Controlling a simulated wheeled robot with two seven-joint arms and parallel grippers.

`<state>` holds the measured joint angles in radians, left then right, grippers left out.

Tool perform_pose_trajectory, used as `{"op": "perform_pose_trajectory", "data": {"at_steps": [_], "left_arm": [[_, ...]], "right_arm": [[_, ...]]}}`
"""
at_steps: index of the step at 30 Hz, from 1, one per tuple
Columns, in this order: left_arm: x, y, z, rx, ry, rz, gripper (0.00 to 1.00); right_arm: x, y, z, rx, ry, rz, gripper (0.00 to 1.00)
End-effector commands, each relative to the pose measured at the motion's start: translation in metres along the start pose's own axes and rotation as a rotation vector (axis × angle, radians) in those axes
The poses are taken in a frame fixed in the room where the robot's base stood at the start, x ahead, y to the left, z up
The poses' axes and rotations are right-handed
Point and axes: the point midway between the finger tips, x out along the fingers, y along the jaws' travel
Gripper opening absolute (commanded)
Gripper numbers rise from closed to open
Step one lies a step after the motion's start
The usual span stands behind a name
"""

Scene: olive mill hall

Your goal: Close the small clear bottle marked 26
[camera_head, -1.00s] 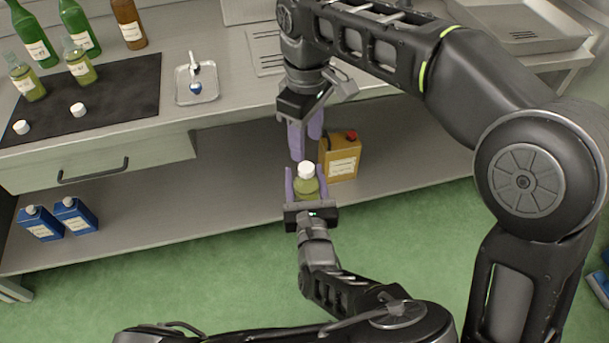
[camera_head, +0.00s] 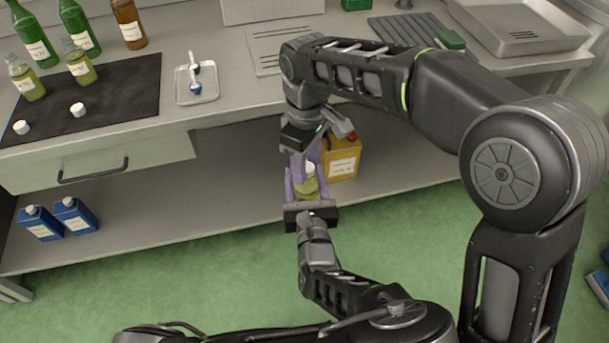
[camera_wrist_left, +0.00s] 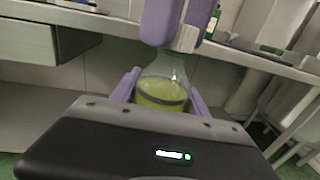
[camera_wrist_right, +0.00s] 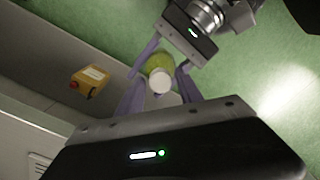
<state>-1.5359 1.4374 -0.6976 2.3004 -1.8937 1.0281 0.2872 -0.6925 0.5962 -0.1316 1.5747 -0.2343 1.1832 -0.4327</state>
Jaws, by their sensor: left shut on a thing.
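The small clear bottle (camera_head: 307,187) holds yellow-green oil and stands upright between the fingers of my left gripper (camera_head: 306,184), which is shut on it. It also shows in the left wrist view (camera_wrist_left: 163,92). I cannot read its mark. A white cap (camera_wrist_right: 160,80) sits at the bottle's mouth; I cannot tell whether it is screwed tight. My right gripper (camera_head: 305,162) points down from above, its fingers on either side of the cap. In the right wrist view its fingers (camera_wrist_right: 158,92) look apart, with space beside the cap.
An orange can (camera_head: 342,160) with a red lid stands on the low shelf close behind. Two blue cartons (camera_head: 58,219) stand on that shelf at left. The counter holds a dark mat (camera_head: 110,100) with bottles and two loose white caps, and a small tray (camera_head: 197,88).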

Motion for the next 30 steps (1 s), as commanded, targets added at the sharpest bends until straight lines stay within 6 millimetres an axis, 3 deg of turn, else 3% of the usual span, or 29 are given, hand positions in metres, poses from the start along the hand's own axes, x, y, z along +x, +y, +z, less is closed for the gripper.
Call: {"op": "perform_pose_trajectory", "data": {"at_steps": [15,25,30], "left_arm": [[0.0002,0.0000,0.0009,-0.001,-0.002,0.000,0.00],[0.0001,0.0001,0.0009,-0.001,-0.002,0.000,0.00],[0.0001,0.0001,0.0008,-0.001,-0.002,0.000,0.00]], "right_arm": [[-0.0006,0.0002,-0.0001,0.000,0.001,0.001,0.00],[-0.0006,0.0004,-0.0001,0.014,0.001,0.001,0.00],[-0.0005,0.0005,0.0000,0.223,0.000,0.002,0.00]]}}
